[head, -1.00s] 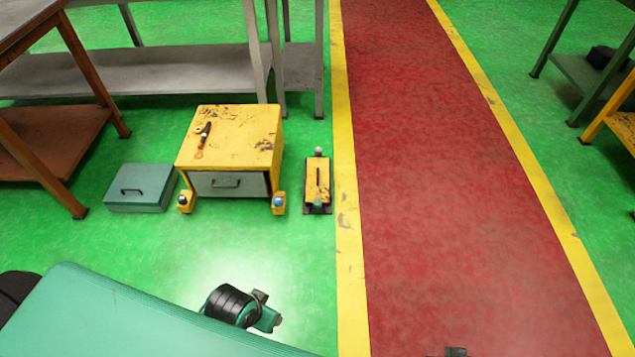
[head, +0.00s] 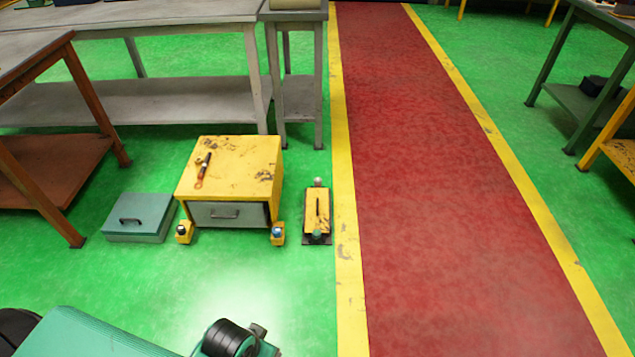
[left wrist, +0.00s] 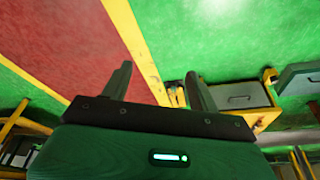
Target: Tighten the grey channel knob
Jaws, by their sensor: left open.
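A narrow yellow box (head: 311,210) on a dark base stands on the green floor beside the yellow line. A small pale grey knob (head: 317,182) shows at its far end and a dark green knob (head: 317,237) at its near end. The pale one looks like the grey channel knob, but it is too small to be sure. My left gripper (left wrist: 157,72) is open and empty in the left wrist view. The narrow box (left wrist: 176,97) shows there beyond the fingers, partly hidden by one. In the head view only part of my left arm shows. My right gripper is out of view.
A teal case (head: 138,218) lies further left. Grey benches (head: 150,105) stand behind. The red walkway (head: 440,200) is clear.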

